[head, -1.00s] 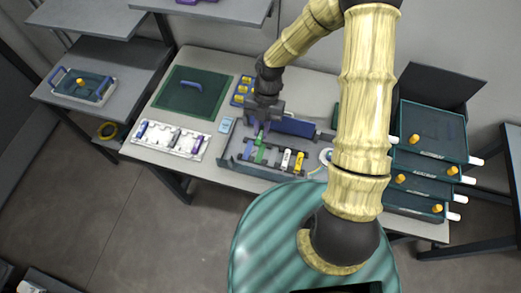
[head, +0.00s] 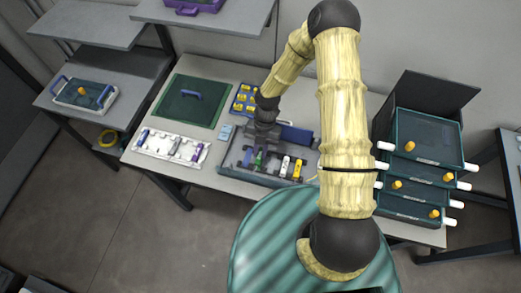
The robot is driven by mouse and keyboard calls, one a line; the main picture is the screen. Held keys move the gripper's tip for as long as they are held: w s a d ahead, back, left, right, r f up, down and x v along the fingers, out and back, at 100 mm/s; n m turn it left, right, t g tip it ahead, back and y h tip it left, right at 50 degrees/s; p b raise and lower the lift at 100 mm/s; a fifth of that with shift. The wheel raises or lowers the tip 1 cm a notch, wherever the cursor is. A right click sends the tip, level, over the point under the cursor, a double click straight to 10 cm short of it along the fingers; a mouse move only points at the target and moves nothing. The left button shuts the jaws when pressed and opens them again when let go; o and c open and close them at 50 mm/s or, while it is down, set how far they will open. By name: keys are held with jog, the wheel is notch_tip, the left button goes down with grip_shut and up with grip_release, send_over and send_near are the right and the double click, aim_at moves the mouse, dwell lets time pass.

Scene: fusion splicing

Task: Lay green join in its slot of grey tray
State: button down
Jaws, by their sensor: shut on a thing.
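The grey tray (head: 228,166) sits at the front of the workbench, below my arm. My gripper (head: 260,148) is over the tray, pointing down and shut on the green join (head: 259,158). The join is low in the tray, between a blue piece (head: 247,156) on its left and a white join (head: 284,166) on its right. A yellow join (head: 297,169) lies farther right. The gripper hides the upper part of the green join and its slot. I cannot tell whether the join touches the slot floor.
A white tray (head: 150,140) with several joins lies to the left. Behind it is a green mat (head: 190,108) with a blue handle. A blue rack with yellow pieces (head: 243,96) stands behind the grey tray. Stacked teal drawers (head: 425,150) stand at the right.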

jog(key=shift+f, duration=0.55)
jog(key=shift+f, duration=0.1)
jog(key=shift+f+b, duration=0.3)
jog(key=shift+f, duration=0.2)
jog(key=shift+s, duration=0.1)
jog(key=c, duration=1.4)
grip_release()
jog(key=shift+s+d, duration=0.1)
